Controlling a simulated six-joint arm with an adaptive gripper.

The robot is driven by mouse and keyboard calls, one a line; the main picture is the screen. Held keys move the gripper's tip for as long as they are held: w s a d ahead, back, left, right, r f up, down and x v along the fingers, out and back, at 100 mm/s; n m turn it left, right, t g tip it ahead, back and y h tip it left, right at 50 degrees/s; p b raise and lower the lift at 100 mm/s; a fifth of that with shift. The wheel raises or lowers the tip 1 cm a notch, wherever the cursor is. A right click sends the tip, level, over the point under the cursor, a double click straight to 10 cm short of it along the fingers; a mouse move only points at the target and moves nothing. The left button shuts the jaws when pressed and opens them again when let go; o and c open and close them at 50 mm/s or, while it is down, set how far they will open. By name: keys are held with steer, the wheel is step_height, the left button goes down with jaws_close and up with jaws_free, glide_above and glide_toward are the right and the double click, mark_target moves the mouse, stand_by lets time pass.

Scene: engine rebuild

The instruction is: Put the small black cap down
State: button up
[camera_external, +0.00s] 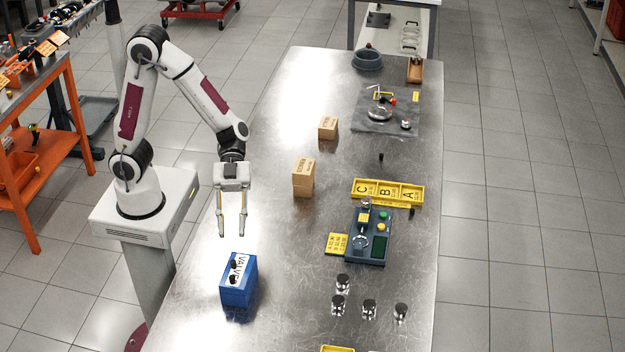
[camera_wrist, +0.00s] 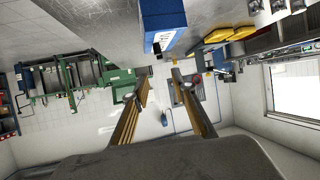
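My gripper (camera_external: 232,236) hangs fingers-down over the left part of the metal table, behind the blue VALVE box. Its two fingers are apart, with nothing seen between them; the wrist view also shows them apart (camera_wrist: 162,76). Two small black pieces, an upper one (camera_external: 234,265) and a lower one (camera_external: 233,279), sit on the blue box (camera_external: 236,294). Other small black pieces stand near the yellow tray, one behind it (camera_external: 381,157) and one at its front right (camera_external: 411,213). I cannot tell which piece is the small black cap. The blue box also shows in the wrist view (camera_wrist: 165,14).
A yellow tray (camera_external: 388,204) marked C, B, A lies right of centre, behind a grey-blue device (camera_external: 380,248). Several black-topped metal pieces (camera_external: 369,309) stand at the front. Two cardboard boxes (camera_external: 303,184) stand mid-table. The metal table (camera_external: 290,260) is bare between box and device.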

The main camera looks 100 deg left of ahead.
stand_by(0.3)
steer(key=w+a+r+n+t+y, duration=0.45)
steer(key=w+a+r+t, duration=0.2)
steer(key=w+a, duration=0.25)
steer(key=s+a+r+n+t+y, duration=0.1)
steer(key=a+r+n+y, duration=0.1)
steer(key=a+y, duration=0.3)
steer(key=s+a+r+n+t+y, duration=0.1)
steer(key=a+r+n+t+y, duration=0.15)
steer(key=a, duration=0.45)
steer(key=s+a+f+n+g+y, duration=0.2)
steer(key=s+a+n+g, duration=0.25)
steer(key=s, duration=0.65)
steer(key=s+d+f+n+g, duration=0.1)
steer(key=s+d, duration=0.1)
steer(key=s, duration=0.4)
steer(key=s+d+f+g+h, duration=0.1)
steer(key=s+d+f+g, duration=0.1)
steer(key=s, duration=0.4)
steer(key=shift+s+f+n+h, duration=0.15)
steer(key=shift+s+n+h, duration=0.15)
steer(key=shift+s+n, duration=0.05)
